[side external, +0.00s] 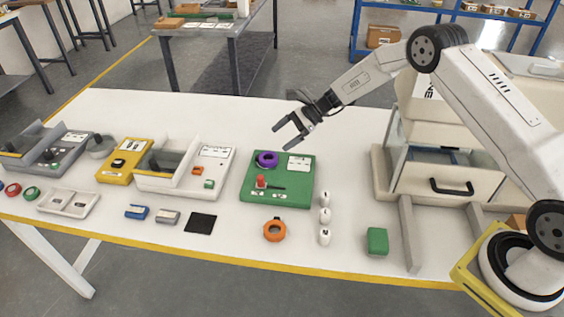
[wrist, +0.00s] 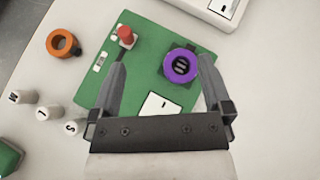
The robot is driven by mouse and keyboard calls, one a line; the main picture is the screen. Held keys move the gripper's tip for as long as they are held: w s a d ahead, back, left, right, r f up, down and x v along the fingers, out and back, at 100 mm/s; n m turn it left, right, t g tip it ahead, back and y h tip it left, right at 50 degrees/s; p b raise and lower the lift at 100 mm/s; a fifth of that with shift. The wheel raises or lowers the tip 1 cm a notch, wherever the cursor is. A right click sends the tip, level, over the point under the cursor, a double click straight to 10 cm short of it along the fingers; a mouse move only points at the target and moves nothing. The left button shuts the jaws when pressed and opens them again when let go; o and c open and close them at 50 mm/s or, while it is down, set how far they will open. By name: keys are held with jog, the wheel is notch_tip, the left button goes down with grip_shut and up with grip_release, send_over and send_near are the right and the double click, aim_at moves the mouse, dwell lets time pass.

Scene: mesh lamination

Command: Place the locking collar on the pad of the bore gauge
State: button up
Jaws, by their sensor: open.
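The green board (side external: 295,195), which looks like the bore gauge, carries a purple ring (side external: 267,154) with a dark marked centre, a red knob (side external: 261,181) and a white label. The purple ring also shows in the wrist view (wrist: 168,68). My gripper (side external: 280,137) is open and empty above the board's back edge; its fingers (wrist: 163,68) show in the wrist view.
Several small white lettered pieces (side external: 325,215) stand right of the orange ring. A green block (side external: 377,241) and a cabinet with a drawer (side external: 445,184) are further right. White and yellow devices (side external: 122,170), small blocks and a black square (side external: 200,224) are left.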

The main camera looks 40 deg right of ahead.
jog(key=s+d+r+n+h, duration=0.1)
jog(key=s+r+n+h, duration=0.2)
jog(key=s+n, duration=0.3)
jog(key=s+d+r+n+h, duration=0.1)
jog(key=s+r+n+h, duration=0.2)
jog(key=s+n, duration=0.4)
jog(key=s+d+r+n+h, duration=0.1)
jog(key=s+r+n+h, duration=0.2)
jog(key=s, duration=1.5)
jog(key=n+h, duration=0.1)
jog(key=n, duration=0.2)
jog(key=shift+d+n+g+h, duration=0.3)
jog(key=shift+d+n+g, duration=0.05)
jog(key=shift+n+g, duration=0.05)
